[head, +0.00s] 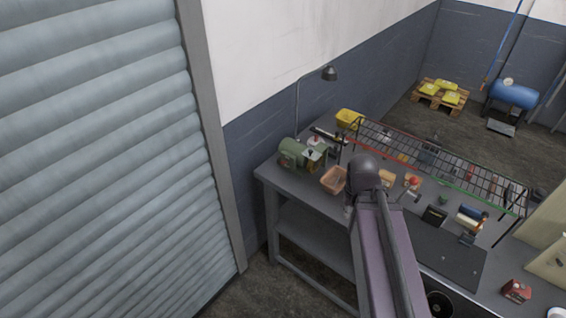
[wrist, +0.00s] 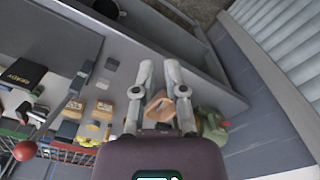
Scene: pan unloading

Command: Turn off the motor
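The green motor (head: 291,152) sits near the left end of the grey workbench. A pale box with a small red spot (head: 316,143) is beside it; I cannot tell whether it is the motor's switch or its state. In the wrist view the motor (wrist: 211,124) is right of my gripper, partly cut off by it. My gripper (wrist: 158,66) has its two fingers apart with nothing held between them. It is above the bench, apart from the motor. In the head view my arm hides the fingers.
A tan open bin (head: 334,180) stands right of the motor; it shows below and between my fingers in the wrist view (wrist: 159,106). A wire rack (head: 440,165) runs along the bench's back. A lamp (head: 329,73) rises behind the motor. Several small items lie to the right.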

